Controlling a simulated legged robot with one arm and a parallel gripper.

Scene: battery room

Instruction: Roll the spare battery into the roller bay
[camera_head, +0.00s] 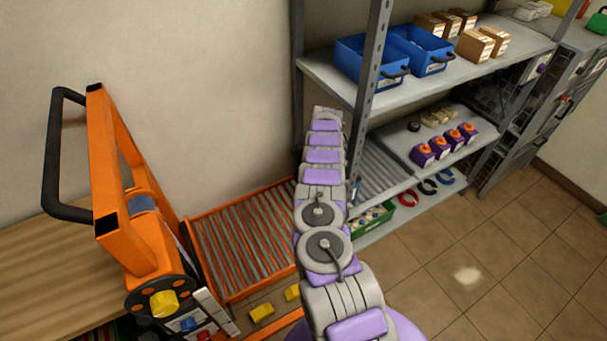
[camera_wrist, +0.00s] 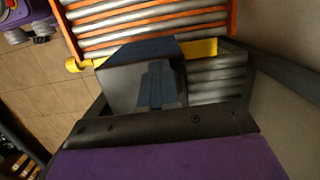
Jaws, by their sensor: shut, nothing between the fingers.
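In the wrist view a dark box-shaped block (camera_wrist: 120,75), which looks like the spare battery, stands just in front of my gripper (camera_wrist: 160,88). My gripper is shut and empty, its dark fingers against the block's near side; contact cannot be told. Grey rollers of the roller bay (camera_wrist: 217,80) show beside the block. In the head view the roller bay (camera_head: 378,178) is on the rack's middle level, partly hidden by my arm. My gripper and the block are hidden there. The orange roller cart (camera_head: 240,240) shows bare rollers; its rollers (camera_wrist: 150,20) also fill the top of the wrist view.
An orange frame with a black handle (camera_head: 68,150) stands at the left. The grey rack (camera_head: 368,70) has uprights close to my arm. Blue bins (camera_head: 365,60) and purple-and-orange items (camera_head: 445,142) sit on its shelves. The tiled floor (camera_head: 470,270) at right is clear.

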